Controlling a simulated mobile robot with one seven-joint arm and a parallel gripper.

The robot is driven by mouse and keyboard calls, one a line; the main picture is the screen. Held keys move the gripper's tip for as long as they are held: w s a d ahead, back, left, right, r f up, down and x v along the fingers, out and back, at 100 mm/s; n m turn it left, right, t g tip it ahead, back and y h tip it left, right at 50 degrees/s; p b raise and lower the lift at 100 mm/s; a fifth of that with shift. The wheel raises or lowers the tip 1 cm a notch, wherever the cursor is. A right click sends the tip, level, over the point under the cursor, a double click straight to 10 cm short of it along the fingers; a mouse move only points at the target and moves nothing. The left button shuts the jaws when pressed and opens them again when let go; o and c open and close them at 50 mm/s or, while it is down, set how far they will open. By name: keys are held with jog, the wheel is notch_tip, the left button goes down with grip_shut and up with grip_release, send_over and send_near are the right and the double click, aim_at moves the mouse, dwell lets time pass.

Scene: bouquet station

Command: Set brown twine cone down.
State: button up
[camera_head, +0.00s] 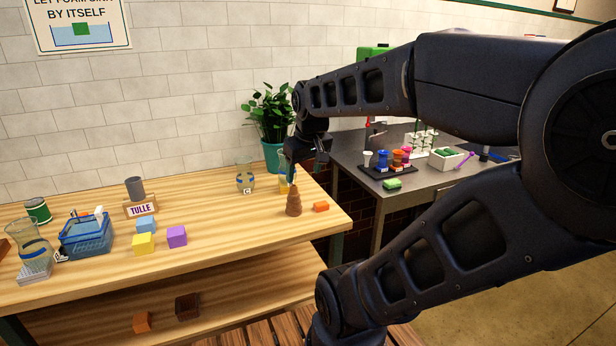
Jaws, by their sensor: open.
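The brown twine cone (293,204) stands upright on the wooden table, near its right end. My gripper (291,176) points down directly above the cone, with its fingers close to the cone's top. The gripper is open. The picture is too small to tell whether a finger still touches the cone.
A glass vase (245,178) and a potted plant (271,125) stand behind. Purple (177,236) and yellow (143,244) blocks and a blue basket (86,238) are leftward. The table front between is clear.

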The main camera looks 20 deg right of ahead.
jog(key=shift+s+a+f+m+t, duration=0.15)
jog(key=shift+s+m, duration=0.35)
jog(key=shift+s, duration=0.3)
jog(key=shift+s+f+m+t, duration=0.15)
jog(key=shift+s+m, duration=0.35)
jog(key=shift+s, duration=0.3)
